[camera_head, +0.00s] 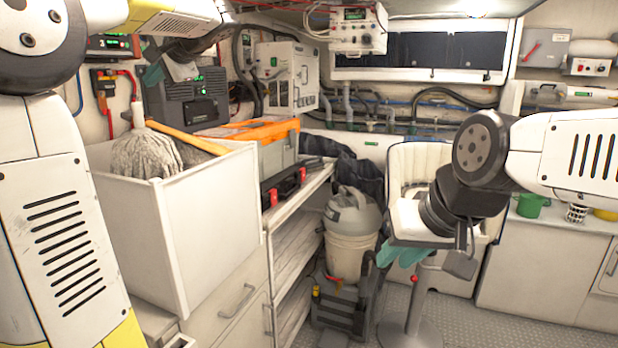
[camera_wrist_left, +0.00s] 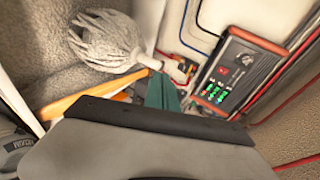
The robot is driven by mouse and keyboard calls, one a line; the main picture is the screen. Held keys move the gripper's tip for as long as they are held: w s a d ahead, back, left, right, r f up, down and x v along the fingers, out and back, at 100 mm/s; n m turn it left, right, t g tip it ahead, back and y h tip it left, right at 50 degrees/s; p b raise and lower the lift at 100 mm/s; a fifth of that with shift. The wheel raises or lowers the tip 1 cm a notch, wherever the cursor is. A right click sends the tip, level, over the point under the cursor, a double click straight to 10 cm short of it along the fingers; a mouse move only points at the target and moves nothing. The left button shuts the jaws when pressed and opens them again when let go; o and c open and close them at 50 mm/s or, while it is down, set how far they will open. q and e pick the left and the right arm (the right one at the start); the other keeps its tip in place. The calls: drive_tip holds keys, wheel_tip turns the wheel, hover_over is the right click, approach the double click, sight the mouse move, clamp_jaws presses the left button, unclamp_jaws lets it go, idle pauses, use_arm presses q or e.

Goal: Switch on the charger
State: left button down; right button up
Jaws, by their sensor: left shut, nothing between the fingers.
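The charger (camera_wrist_left: 240,70) is a dark box with reddish-brown ends, mounted on the wall. In the left wrist view it shows lit green indicators and a small red control on its face. I cannot tell the control's position. It also shows at the upper left of the head view (camera_head: 112,46), partly behind my left arm. My left gripper (camera_wrist_left: 163,93) has teal fingers, shut and empty, beside the charger and apart from it. It also shows in the head view (camera_head: 154,76). My right gripper (camera_head: 401,256) hangs low near the seat, away from the charger; its opening is unclear.
A mop head (camera_head: 146,154) and an orange handle (camera_head: 188,137) stick out of a large white bin (camera_head: 215,222) below the charger. A small breaker with red cables (camera_head: 104,82) is on the wall under it. An orange-lidded toolbox (camera_head: 277,147) stands on the shelf.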

use_arm(q)
drive_tip(key=s+d+f+n+h, duration=0.2)
drive_tip(key=s+d+f+h, duration=0.4)
drive_tip(key=s+d+f, duration=0.4)
drive_tip(key=s+d+f+n+g+h, duration=0.1)
drive_tip(key=s+d+f+h, duration=0.6)
drive_tip(key=s+f, duration=0.9)
drive_tip(key=d+f+n, duration=0.1)
drive_tip(key=d, duration=0.2)
drive_tip(key=shift+d+f+n, duration=0.15)
drive_tip(key=shift+f+n, duration=0.1)
drive_tip(key=shift+n, duration=0.15)
